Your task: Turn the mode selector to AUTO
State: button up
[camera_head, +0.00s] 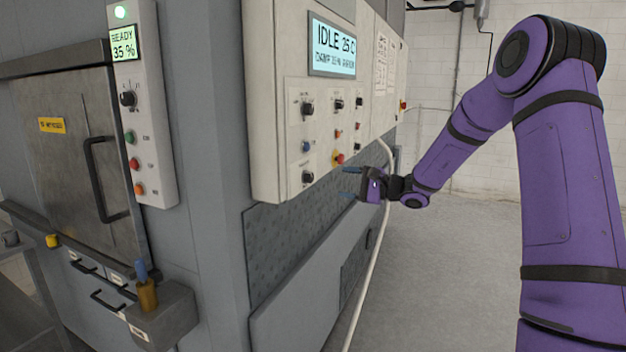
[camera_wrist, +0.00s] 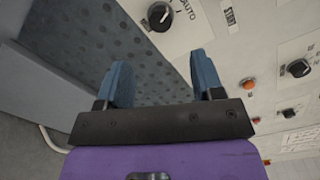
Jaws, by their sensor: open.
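The mode selector is a black round knob (camera_wrist: 159,16) on a pale label plate in the wrist view, with the word AUTO printed beside it. A light pointer mark shows on it, but I cannot tell its exact setting. In the camera_head view the lower-left knob (camera_head: 307,177) of the control panel appears to be the same one. My gripper (camera_head: 350,182) is open and empty, to the right of that knob and apart from it. In the wrist view my gripper's two blue fingers (camera_wrist: 162,70) are spread, with the knob beyond their tips, roughly between them.
The control panel (camera_head: 268,100) carries other knobs, buttons and a lit display (camera_head: 332,48) reading IDLE. A red button (camera_head: 338,158) is near my gripper. A pale hose (camera_head: 373,255) runs down beside the machine. A second panel (camera_head: 152,110) is at left. Open floor lies right.

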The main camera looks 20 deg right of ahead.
aim_at(312, 178)
jog(key=x, duration=1)
jog(key=shift+w+a, duration=0.25)
jog(key=shift+a, duration=0.05)
jog(key=shift+c, duration=0.2)
